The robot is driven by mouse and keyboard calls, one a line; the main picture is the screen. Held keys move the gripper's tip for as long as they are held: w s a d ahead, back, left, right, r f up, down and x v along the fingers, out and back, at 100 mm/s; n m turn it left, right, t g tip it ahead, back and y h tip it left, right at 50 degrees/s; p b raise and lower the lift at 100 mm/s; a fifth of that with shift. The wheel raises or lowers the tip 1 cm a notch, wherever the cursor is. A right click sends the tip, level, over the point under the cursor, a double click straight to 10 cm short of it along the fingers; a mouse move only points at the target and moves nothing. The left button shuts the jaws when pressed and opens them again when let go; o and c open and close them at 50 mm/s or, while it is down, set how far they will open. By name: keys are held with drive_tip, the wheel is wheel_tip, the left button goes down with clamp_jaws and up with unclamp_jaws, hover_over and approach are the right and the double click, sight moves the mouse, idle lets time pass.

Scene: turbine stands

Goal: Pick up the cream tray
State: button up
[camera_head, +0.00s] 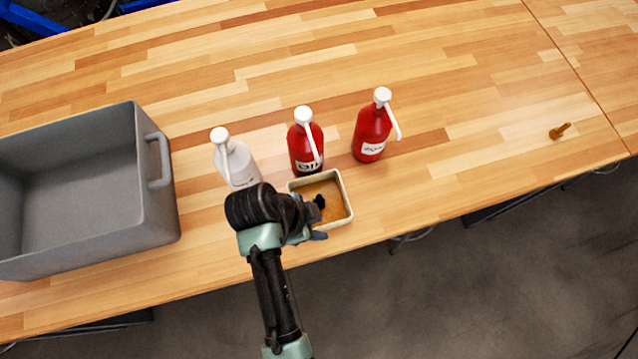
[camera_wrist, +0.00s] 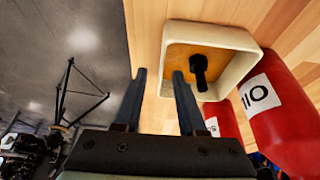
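The cream tray (camera_head: 347,203) stands upright near the front edge of the table, with a brown inner floor. In the wrist view the tray (camera_wrist: 238,74) is ahead of my gripper, slightly right, and a small black part (camera_wrist: 199,72) shows inside it. My gripper (camera_head: 319,219) is at the tray's front left side. In the wrist view its two fingers (camera_wrist: 158,73) are apart with nothing visible held between them. The right finger overlaps the tray's near rim in the picture. I cannot tell whether it touches.
A white bottle (camera_head: 236,160) and two red bottles (camera_head: 305,146) (camera_head: 371,134) stand close behind the tray. A large grey bin (camera_head: 158,205) is at the left. A small amber piece (camera_head: 559,131) lies far right. The table between is clear.

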sight(327, 225)
drive_tip(key=x, duration=0.1)
drive_tip(key=p+x, duration=0.1)
drive_tip(key=x, duration=0.1)
drive_tip(key=shift+w+d, duration=0.15)
drive_tip(key=shift+d, duration=0.2)
drive_tip(key=shift+d+f, duration=0.15)
drive_tip(key=shift+f, duration=0.35)
drive_tip(key=shift+w+f, duration=0.1)
drive_tip(key=shift+f, duration=0.15)
clamp_jaws()
idle(1.3)
